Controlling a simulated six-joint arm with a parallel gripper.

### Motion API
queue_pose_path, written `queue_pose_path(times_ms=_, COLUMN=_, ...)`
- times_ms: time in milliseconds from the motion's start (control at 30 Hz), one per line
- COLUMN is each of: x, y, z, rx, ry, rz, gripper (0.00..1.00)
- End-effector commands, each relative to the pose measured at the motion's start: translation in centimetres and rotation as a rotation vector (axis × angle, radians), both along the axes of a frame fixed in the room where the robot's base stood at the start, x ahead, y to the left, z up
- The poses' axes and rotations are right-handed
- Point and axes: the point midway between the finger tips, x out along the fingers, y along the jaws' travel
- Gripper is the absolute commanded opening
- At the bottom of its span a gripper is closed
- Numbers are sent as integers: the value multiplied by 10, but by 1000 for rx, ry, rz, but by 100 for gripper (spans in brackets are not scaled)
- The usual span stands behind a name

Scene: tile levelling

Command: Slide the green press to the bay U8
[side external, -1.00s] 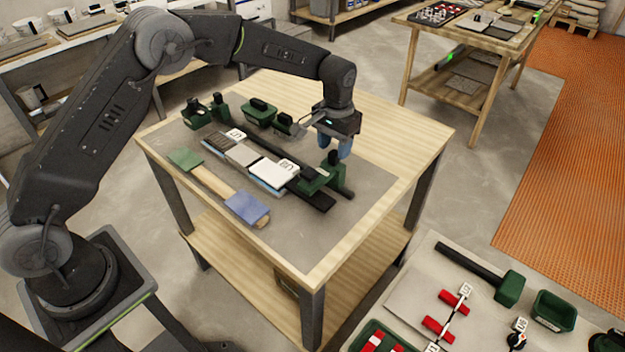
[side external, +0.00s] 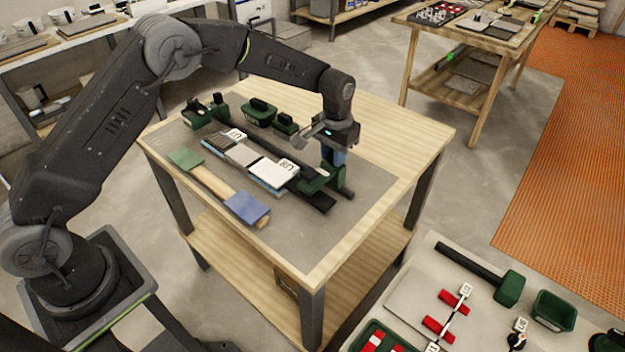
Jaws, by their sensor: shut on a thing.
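The green press (side external: 312,185) sits across the black rail (side external: 322,204) at its near right end, beside the white tile. My gripper (side external: 334,162) points down with its blue fingers shut on the upright part of the green press; the fingers hide most of that part. The bay tag U8 (side external: 287,165) stands at the right end of the white tile (side external: 266,172), just left of the press. Another tag (side external: 236,134) is at the far left of the tile row; its text is too small to read surely.
A second green fitting (side external: 219,108) is at the far left end. Green boxes with black handles (side external: 258,112) stand behind the rail. The table's right side is clear.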

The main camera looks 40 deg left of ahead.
Motion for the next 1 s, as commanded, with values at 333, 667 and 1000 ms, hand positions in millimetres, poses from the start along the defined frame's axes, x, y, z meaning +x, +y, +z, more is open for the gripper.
queue_pose_path(times_ms=333, x=1, y=11, z=0, rx=0, ry=-1, rz=3, gripper=3)
queue_pose_path(times_ms=667, x=0, y=40, z=1, rx=0, ry=-1, rz=2, gripper=3)
queue_pose_path(times_ms=1000, x=0, y=68, z=1, rx=0, ry=-1, rz=2, gripper=3)
